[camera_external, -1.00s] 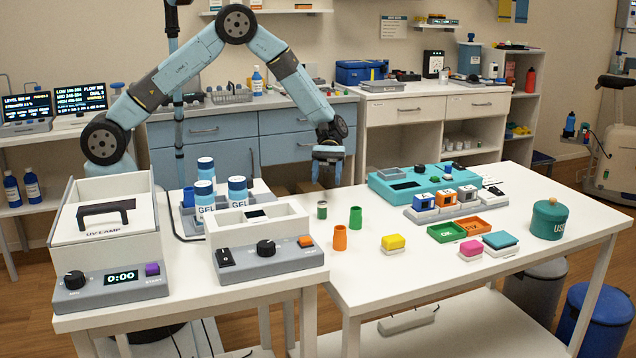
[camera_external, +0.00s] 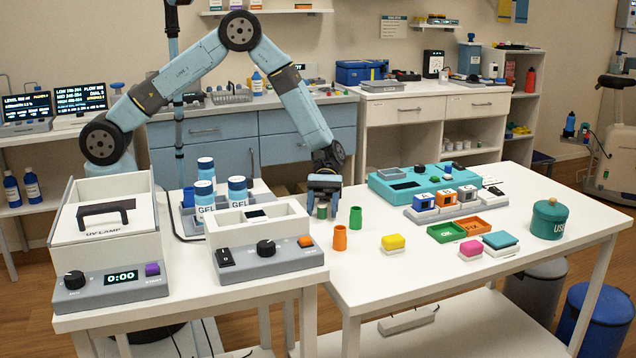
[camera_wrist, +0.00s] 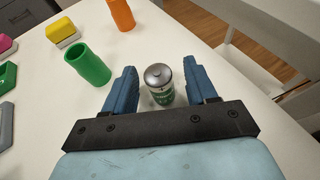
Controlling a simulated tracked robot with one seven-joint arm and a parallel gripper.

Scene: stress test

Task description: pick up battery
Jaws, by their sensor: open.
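The battery (camera_wrist: 159,88) is a small upright cylinder with a silver top and a green label. In the wrist view it stands on the white table (camera_wrist: 135,55) between the two blue fingers of my gripper (camera_wrist: 164,90). The fingers are open, with a gap on each side of the battery. In the external view my gripper (camera_external: 322,208) points down over the battery (camera_external: 321,212), whose upper part is hidden by the fingers.
A green tube (camera_external: 355,217) and an orange tube (camera_external: 340,238) stand close to the battery. The green tube (camera_wrist: 88,66) is left of my fingers in the wrist view. A grey-white device (camera_external: 262,262) stands to the left. A yellow block (camera_external: 393,242) lies farther right.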

